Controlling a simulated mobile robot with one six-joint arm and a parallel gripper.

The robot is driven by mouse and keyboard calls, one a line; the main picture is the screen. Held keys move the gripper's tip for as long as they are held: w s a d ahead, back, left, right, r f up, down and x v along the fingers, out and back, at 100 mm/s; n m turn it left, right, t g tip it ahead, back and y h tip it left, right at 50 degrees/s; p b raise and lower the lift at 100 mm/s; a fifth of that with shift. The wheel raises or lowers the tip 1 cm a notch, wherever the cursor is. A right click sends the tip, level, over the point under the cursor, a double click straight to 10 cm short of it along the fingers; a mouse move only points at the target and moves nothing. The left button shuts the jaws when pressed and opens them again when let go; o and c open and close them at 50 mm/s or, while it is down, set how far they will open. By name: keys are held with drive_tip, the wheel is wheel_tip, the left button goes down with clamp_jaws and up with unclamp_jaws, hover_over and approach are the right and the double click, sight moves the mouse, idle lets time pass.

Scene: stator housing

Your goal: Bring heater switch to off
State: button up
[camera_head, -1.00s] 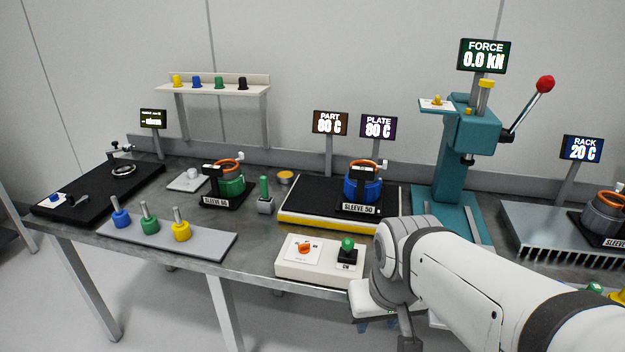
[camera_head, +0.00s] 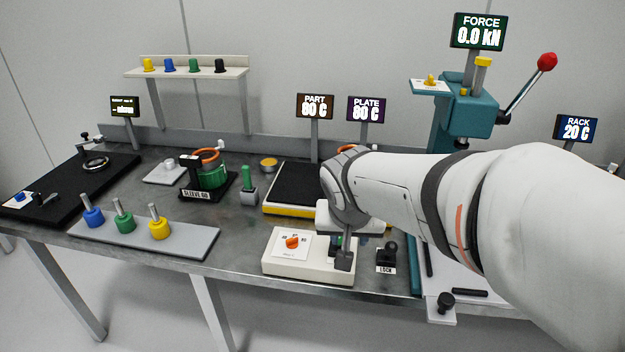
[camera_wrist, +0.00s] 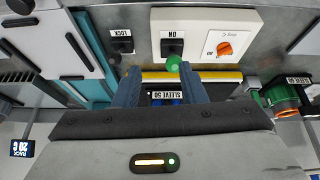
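The heater switch is a dark toggle with a green ball tip (camera_wrist: 173,63) and an ON label, on the white control box (camera_head: 280,268). In the wrist view, the picture is upside down and the green tip shows just beyond the gap between my fingertips, nearer the right one. My gripper (camera_wrist: 158,72) is open, with its two dark blue fingers apart and nothing seen held between them. In the head view, my gripper (camera_head: 343,258) hangs over the right end of the box and mostly hides the switch. I cannot tell whether a finger touches it.
An orange dial (camera_head: 292,242) sits on the same box, left of the switch. A black LOCK switch (camera_head: 387,255) stands to the right. The hot plate (camera_head: 285,208) with the SLEEVE 50 fixture (camera_wrist: 168,94) lies behind the box. The teal press (camera_head: 462,125) stands behind my arm.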

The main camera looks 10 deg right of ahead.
drive_tip(key=shift+m+t, duration=0.4)
drive_tip(key=shift+w+f+b, duration=1.95)
drive_tip(key=shift+w+f, duration=1.55)
drive_tip(key=shift+w, duration=0.25)
drive_tip(key=shift+w+f, duration=0.15)
drive_tip(key=shift+c, duration=0.2)
